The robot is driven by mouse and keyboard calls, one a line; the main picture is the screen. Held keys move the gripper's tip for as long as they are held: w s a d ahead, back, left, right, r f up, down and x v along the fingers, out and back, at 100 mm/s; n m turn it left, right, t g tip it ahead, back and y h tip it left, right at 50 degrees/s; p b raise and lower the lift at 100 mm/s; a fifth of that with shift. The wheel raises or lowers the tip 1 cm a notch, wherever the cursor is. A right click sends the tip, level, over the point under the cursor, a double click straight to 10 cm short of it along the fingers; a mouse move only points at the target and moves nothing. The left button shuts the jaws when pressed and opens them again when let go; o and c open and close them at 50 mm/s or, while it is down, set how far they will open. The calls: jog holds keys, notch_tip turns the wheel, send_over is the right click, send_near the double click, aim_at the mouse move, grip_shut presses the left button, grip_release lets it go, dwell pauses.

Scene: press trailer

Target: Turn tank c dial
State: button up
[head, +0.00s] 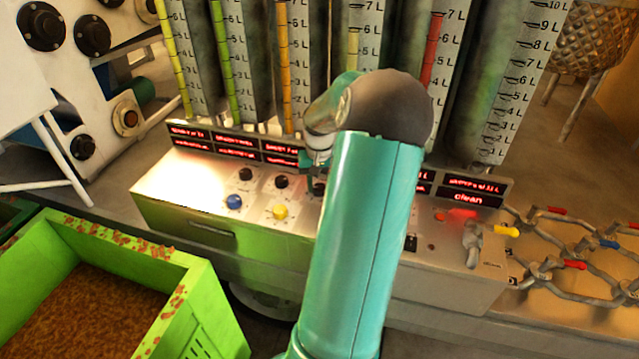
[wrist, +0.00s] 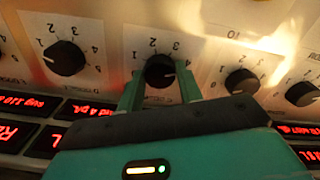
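Several black dials with numbered scales sit on the pale control panel. In the wrist view, one black dial (wrist: 160,71) lies between the two teal fingers of my gripper (wrist: 160,82), with a small gap showing on each side. The gripper is open around it. The label below this dial is partly hidden by the gripper, so I cannot read which tank it names. Its white mark points to the right, near the 4. In the head view my arm hides most of the gripper and this part of the panel (head: 165,185).
Neighbouring dials stand close on the left (wrist: 65,58) and right (wrist: 241,81). Red-lit displays (head: 236,147) line the panel below tall gauged tanks. A blue knob (head: 234,202) and a yellow knob (head: 280,211) are nearby. A green bin (head: 190,300) stands at front left.

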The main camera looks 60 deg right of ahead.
jog(key=shift+n, duration=0.4)
jog(key=n, duration=0.3)
jog(key=shift+n, duration=2.5)
jog(key=o, duration=1)
